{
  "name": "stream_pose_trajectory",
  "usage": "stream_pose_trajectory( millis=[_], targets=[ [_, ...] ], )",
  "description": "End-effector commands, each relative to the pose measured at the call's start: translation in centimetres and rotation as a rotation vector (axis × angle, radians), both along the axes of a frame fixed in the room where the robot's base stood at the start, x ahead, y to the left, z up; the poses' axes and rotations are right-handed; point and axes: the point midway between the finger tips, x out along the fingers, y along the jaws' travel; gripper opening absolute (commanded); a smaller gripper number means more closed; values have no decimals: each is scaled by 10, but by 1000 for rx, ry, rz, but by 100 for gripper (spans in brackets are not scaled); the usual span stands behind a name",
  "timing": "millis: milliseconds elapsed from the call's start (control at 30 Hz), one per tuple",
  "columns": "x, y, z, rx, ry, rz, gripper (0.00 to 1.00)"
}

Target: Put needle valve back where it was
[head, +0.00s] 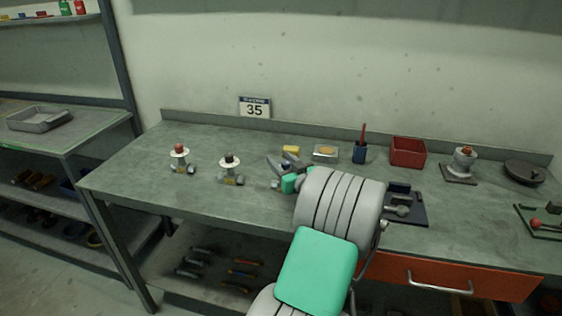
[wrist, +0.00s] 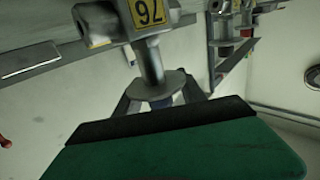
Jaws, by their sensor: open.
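In the wrist view, a grey metal valve (wrist: 100,22) with a yellow number tag hangs inverted in the picture, its stem and round disc between my gripper's fingers. My gripper (wrist: 158,88) is open around it; I cannot tell whether a finger touches. In the head view my gripper (head: 279,164) is low over the middle of the bench, and my arm hides most of that valve. A valve with a black knob and white disc (head: 231,167) stands to its left, and one with a red knob (head: 180,159) stands farther left. Which one is the needle valve I cannot tell.
A grey fixture (head: 461,166) stands at right. Bench space (head: 130,170) at the left end is clear.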

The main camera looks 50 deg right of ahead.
Motion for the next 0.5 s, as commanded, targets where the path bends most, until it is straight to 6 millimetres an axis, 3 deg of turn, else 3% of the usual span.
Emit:
stream_pose_trajectory(
  millis=[400,500],
  targets=[
    [-89,36,-1,-1,-1,-7,47],
    [-103,42,0,0,0,-4,47]
  ],
)
